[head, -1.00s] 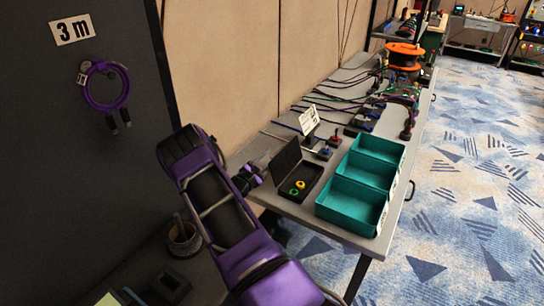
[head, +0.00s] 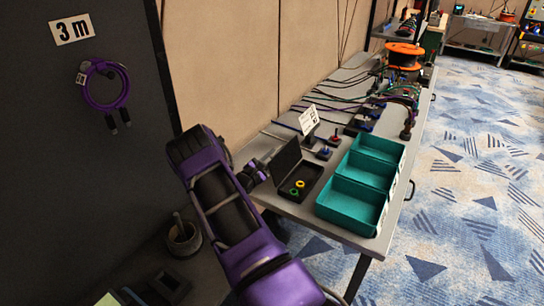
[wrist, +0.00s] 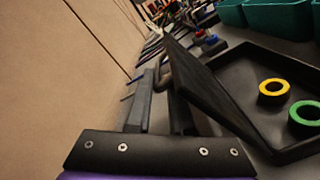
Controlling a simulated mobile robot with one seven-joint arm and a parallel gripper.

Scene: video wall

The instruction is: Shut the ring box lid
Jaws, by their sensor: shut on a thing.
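The black ring box (head: 313,178) sits on the grey table with its lid (head: 287,160) raised on the left side. A yellow ring (head: 300,184) and a green ring (head: 294,192) lie inside; the wrist view also shows the yellow ring (wrist: 274,88) and green ring (wrist: 305,113). In the wrist view the lid (wrist: 205,88) stands tilted beside my gripper (wrist: 163,76). The fingers are at a small curved handle on the lid's outer face and are shut on it. The exact contact is partly hidden by the fingers.
Teal bins (head: 350,204) stand right of the box, close to it. A white sign (head: 308,120), small knobbed parts and cables lie behind it. A beige wall (head: 235,70) runs close along the left. A dark panel with a purple cable (head: 106,90) is at far left.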

